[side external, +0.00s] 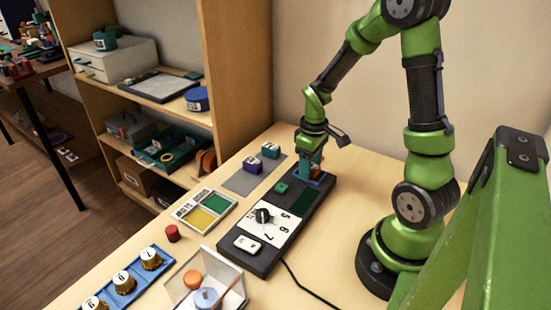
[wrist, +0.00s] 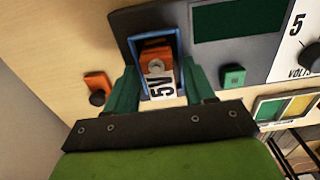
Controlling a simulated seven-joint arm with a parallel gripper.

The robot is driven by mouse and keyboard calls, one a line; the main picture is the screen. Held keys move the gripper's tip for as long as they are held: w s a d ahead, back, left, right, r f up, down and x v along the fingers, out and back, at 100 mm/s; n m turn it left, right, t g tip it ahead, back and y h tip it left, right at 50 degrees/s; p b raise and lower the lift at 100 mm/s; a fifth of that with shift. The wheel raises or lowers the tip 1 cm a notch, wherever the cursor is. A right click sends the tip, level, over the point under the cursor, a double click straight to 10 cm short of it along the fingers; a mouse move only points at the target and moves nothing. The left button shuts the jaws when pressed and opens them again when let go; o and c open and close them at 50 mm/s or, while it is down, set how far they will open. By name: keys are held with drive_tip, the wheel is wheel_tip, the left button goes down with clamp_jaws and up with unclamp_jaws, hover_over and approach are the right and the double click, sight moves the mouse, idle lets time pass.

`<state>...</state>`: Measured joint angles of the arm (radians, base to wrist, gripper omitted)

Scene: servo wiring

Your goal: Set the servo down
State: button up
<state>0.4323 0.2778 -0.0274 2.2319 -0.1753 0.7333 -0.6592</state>
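The orange servo (wrist: 156,56) with a white "5V" label stands inside a blue frame (wrist: 178,40) at the end of the dark test panel. In the side view the blue frame (side external: 327,179) is at the panel's far end, and the servo there is largely hidden by my gripper (side external: 313,162). In the wrist view the teal fingers of my gripper (wrist: 163,90) stand on both sides of the servo, with what looks like a narrow gap at each side. The fingers look open around it.
The dark panel (side external: 257,259) carries a green button (side external: 282,188), a dial (side external: 263,215) and a white switch (side external: 247,243). Purple and green labelled blocks (side external: 253,164) sit on a grey mat (side external: 241,183) left of it. An orange part (wrist: 98,82) lies beside the panel.

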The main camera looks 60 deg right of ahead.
drive_tip(key=shift+r, duration=0.1)
wheel_tip(320, 180, up, 12)
drive_tip(key=s+a+r+m+t+y, duration=0.1)
drive_tip(key=s+a+r+m+t, duration=0.1)
drive_tip(key=a, duration=0.6)
drive_tip(key=s+a+r+m+t+y, duration=0.1)
drive_tip(key=s+a+r+m+t, duration=0.1)
drive_tip(key=a+r+t, duration=0.3)
drive_tip(key=s+a+r, duration=0.1)
drive_tip(key=a, duration=0.3)
drive_tip(key=shift+a, duration=0.15)
